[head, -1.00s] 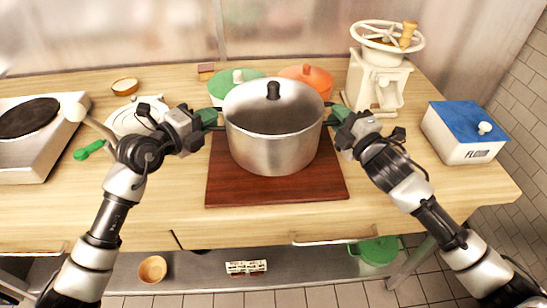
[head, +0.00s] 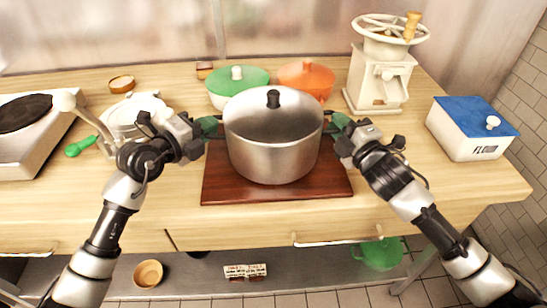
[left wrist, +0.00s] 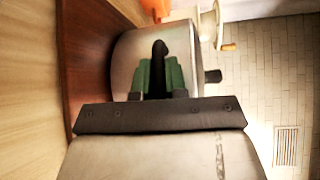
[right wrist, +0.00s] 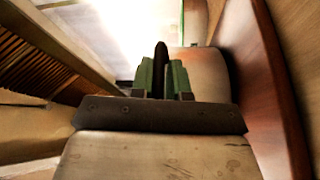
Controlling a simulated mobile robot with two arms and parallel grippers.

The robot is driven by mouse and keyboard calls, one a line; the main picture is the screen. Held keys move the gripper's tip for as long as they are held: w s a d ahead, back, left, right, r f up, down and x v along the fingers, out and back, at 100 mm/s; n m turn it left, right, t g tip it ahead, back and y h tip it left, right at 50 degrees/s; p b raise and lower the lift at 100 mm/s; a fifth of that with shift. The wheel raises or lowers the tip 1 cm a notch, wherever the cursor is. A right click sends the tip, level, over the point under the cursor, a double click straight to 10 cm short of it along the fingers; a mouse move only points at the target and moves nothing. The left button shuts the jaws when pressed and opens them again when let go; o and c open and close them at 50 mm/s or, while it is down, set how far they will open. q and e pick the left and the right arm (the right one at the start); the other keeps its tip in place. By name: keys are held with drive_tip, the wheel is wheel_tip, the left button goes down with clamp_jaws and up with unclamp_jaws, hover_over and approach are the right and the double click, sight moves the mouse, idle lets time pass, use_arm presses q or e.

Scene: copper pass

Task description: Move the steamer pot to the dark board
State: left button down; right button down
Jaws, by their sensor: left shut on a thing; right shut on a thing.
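The steamer pot (head: 272,148) is a silver lidded pot with a black knob. It is upright over the dark board (head: 225,190), a reddish-brown slab on the wooden counter. My left gripper (head: 211,125) is shut on the pot's left handle. My right gripper (head: 336,123) is shut on its right handle. Each wrist view shows green fingers closed around a black handle, with the pot wall (left wrist: 135,55) behind. The pot's base appears within the board's outline; I cannot tell surely whether it touches the board.
Behind the pot stand a green pot (head: 222,92) and an orange pot (head: 318,85). A cream grinder (head: 378,80) and a blue-lidded flour box (head: 465,145) are to the right. A hotplate (head: 40,135) and a white lidded dish (head: 125,112) are to the left.

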use_arm(q)
drive_tip(key=shift+f, duration=0.35)
use_arm(e)
drive_tip(key=shift+f, duration=0.25)
use_arm(q)
drive_tip(key=c, duration=1.2)
unclamp_jaws()
drive_tip(key=shift+s+r, duration=0.1)
use_arm(e)
drive_tip(key=c, duration=1.1)
unclamp_jaws()
drive_tip(key=shift+s, duration=0.1)
use_arm(q)
drive_tip(key=shift+o, duration=0.2)
use_arm(e)
drive_tip(key=shift+s+d, duration=0.1)
drive_tip(key=shift+s, duration=0.05)
use_arm(q)
drive_tip(key=v, duration=1.2)
use_arm(e)
drive_tip(key=v, duration=1.1)
drive_tip(key=shift+s, duration=0.35)
drive_tip(key=shift+f, duration=0.1)
